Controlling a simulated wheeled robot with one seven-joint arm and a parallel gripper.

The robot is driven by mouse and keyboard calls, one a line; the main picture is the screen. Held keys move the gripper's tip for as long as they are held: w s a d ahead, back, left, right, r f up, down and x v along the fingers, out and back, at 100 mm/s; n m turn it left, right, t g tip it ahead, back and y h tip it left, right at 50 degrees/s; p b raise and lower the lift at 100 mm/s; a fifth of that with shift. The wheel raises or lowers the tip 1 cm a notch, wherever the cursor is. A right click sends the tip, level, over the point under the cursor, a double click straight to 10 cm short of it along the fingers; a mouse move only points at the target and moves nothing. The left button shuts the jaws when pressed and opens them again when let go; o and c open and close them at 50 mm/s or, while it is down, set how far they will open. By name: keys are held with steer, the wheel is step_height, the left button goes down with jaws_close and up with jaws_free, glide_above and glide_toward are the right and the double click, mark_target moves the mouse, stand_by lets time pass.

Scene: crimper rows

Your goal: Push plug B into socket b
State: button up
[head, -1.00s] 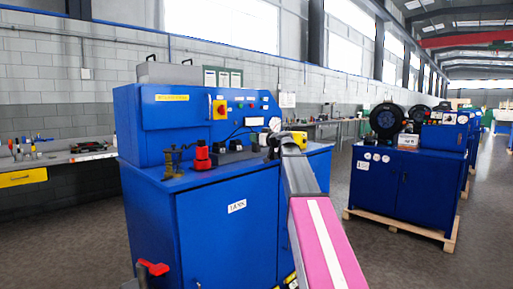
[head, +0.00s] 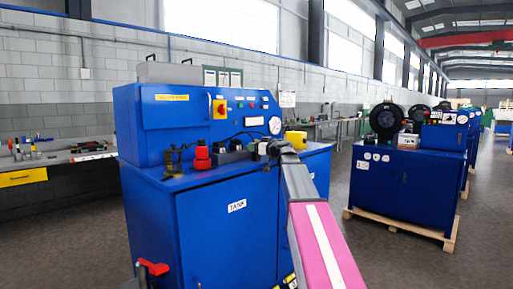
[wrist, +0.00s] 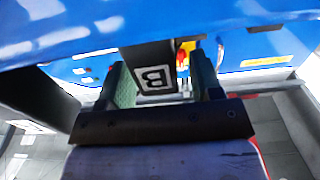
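Plug B, a dark block with a white-framed letter B (wrist: 153,78), shows in the wrist view between the fingers of my gripper (wrist: 165,85). The fingers have green inner pads. The block is close to the left finger, and a gap shows between it and the right finger. In the head view my gripper (head: 268,148) is small and dark, at the cabinet top beside a row of dark blocks (head: 236,146). I cannot tell which of these carries socket b, and no socket opening is clear in either view.
The blue cabinet (head: 225,235) has an upright control panel (head: 165,115) behind its top. A red knob (head: 202,158), a brass fitting (head: 172,162), a gauge (head: 274,125) and a yellow object (head: 296,138) stand near. A red-handled valve (head: 153,267) sticks out in front.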

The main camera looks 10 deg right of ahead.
steer(key=shift+r, duration=0.1)
steer(key=shift+s+d, duration=0.15)
steer(key=shift+s, duration=0.15)
steer(key=v, duration=1.1)
steer(key=shift+d, duration=0.15)
